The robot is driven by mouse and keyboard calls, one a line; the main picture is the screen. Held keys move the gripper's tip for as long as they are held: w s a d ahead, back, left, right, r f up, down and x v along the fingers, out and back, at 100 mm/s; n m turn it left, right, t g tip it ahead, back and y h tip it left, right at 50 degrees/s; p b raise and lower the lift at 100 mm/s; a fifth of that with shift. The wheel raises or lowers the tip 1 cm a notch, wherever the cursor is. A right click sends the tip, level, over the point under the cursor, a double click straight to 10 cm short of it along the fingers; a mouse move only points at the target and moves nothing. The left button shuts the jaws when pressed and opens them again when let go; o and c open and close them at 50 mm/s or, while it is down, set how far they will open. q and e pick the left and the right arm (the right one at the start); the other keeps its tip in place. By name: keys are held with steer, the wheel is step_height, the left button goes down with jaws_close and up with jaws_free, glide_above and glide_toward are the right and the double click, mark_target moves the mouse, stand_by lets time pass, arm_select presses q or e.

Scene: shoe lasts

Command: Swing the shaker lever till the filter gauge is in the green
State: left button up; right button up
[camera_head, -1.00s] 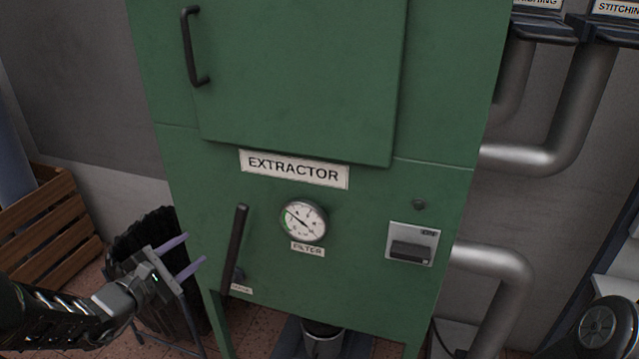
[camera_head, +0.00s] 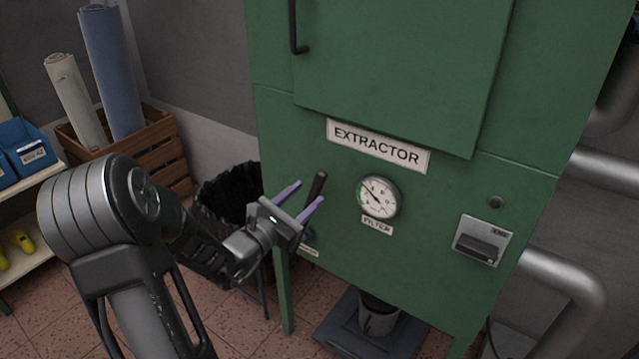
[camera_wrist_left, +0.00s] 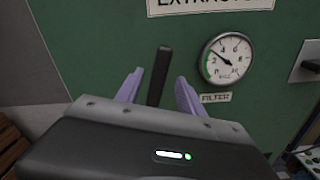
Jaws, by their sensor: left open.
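The shaker lever (camera_head: 318,186) is a dark bar on the lower left front of the green extractor cabinet (camera_head: 310,125). Its upper end shows between the two purple fingers of my left gripper (camera_head: 306,197), which is open. In the left wrist view the lever (camera_wrist_left: 158,75) stands between the spread fingers (camera_wrist_left: 160,88), with a gap visible on both sides. The gripper hides its lower part. The filter gauge (camera_head: 378,197) is a round white dial right of the lever. In the left wrist view the gauge (camera_wrist_left: 226,58) has its needle pointing up-left, above the green band at its left. My right gripper is not in view.
A black-lined bin (camera_head: 232,193) stands left of the cabinet, behind my left arm. A wooden crate (camera_head: 165,150) with rolls is further back left. A grey switch box (camera_head: 483,240) and pipes (camera_head: 570,285) are at the right. A bucket (camera_head: 378,318) stands under the cabinet.

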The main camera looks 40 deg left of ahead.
mark_target(315, 188)
arm_select(q)
steer(key=w+p, duration=0.1)
steer(key=w, duration=0.5)
steer(key=shift+s, duration=0.1)
steer(key=shift+c, duration=0.4)
jaws_close()
stand_by(0.8)
